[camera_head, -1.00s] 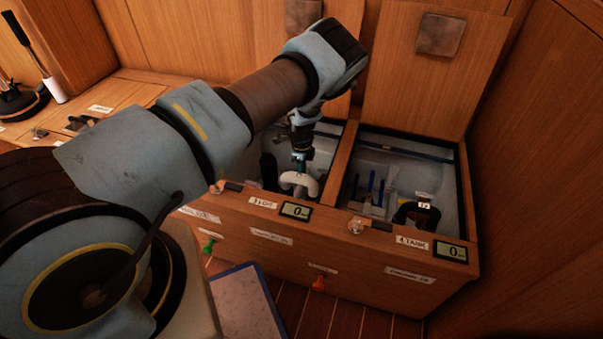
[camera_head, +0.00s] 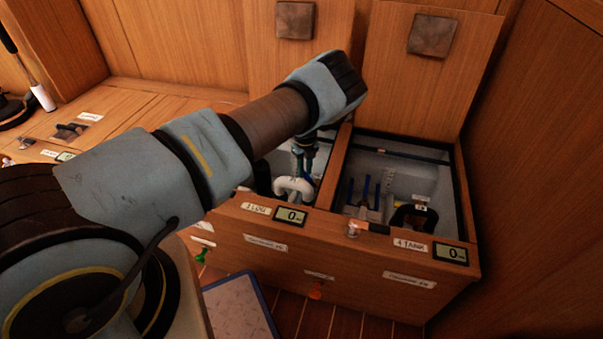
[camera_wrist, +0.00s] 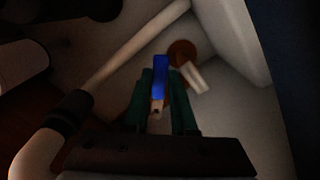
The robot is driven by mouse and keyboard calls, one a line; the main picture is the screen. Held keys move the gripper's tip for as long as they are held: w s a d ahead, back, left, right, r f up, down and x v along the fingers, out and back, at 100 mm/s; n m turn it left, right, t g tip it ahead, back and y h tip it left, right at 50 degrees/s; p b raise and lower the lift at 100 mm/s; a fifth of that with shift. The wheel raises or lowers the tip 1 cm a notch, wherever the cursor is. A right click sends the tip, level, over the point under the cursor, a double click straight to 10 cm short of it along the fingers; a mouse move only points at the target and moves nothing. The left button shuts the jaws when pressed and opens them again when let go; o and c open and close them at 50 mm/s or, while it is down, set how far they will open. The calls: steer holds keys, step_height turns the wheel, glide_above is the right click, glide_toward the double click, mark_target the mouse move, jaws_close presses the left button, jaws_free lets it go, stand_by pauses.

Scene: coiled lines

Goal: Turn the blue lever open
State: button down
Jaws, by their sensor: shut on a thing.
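The blue lever (camera_wrist: 174,18) shows in the wrist view as a blue bar running up between the teal fingers of my gripper (camera_wrist: 160,82), which is shut on it. In the head view, my gripper (camera_head: 303,166) reaches down into the left open compartment, just above a curved white pipe (camera_head: 293,186). A bit of blue shows beside the pipe there. My arm hides much of that compartment, and the lever's base is hard to make out.
The right compartment (camera_head: 461,190) is open and holds blue uprights (camera_head: 366,186) and a dark curved fitting (camera_head: 415,217). A wooden divider (camera_head: 334,175) stands close to my gripper. In the wrist view, a pale pipe (camera_wrist: 125,55) crosses at left and pale walls stand close.

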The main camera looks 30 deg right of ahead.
steer(key=shift+d+m, duration=0.55)
steer(key=shift+m, duration=0.35)
steer(key=c, duration=0.7)
jaws_free()
step_height(320, 180, up, 11)
steer(key=shift+f+p, duration=0.1)
steer(key=shift+p, duration=0.95)
steer(key=shift+c, duration=0.4)
